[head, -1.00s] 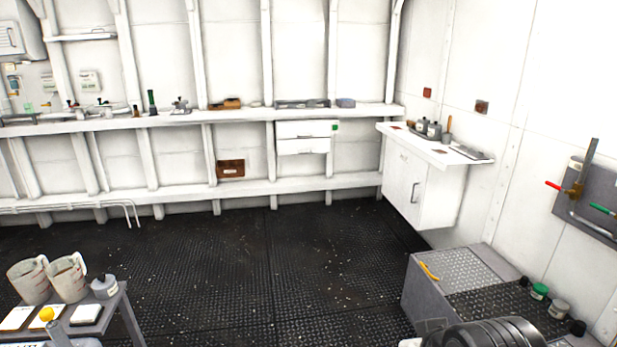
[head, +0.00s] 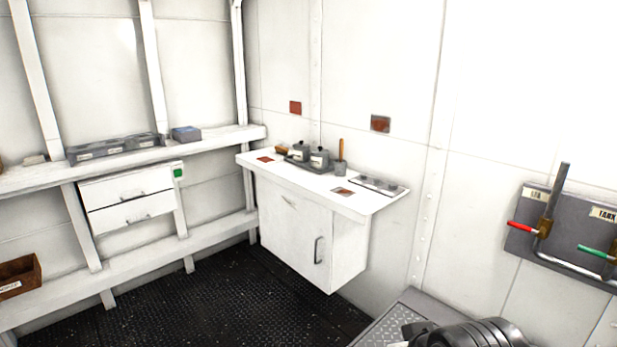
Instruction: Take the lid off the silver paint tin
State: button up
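I cannot pick out a silver paint tin for certain. Two small grey lidded pots, the left one (head: 299,151) and the right one (head: 319,158), stand upright on a dark tray (head: 303,164) on the white cabinet in the head view. They are too small to tell whether either is a paint tin. A dark ribbed part of my own arm shows at the bottom edge, far in front of the cabinet. My gripper's fingers are not in view.
The white cabinet (head: 310,240) stands against the wall, with a cup (head: 340,168) holding an upright handle and a flat grey plate (head: 378,184) on top. A grey panel with levers (head: 565,240) is at right. Dark floor (head: 220,300) is clear before the cabinet.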

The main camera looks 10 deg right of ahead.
aim_at(320, 149)
jog(key=i+j+z, duration=0.35)
jog(key=i+j, duration=0.4)
jog(key=j, duration=0.15)
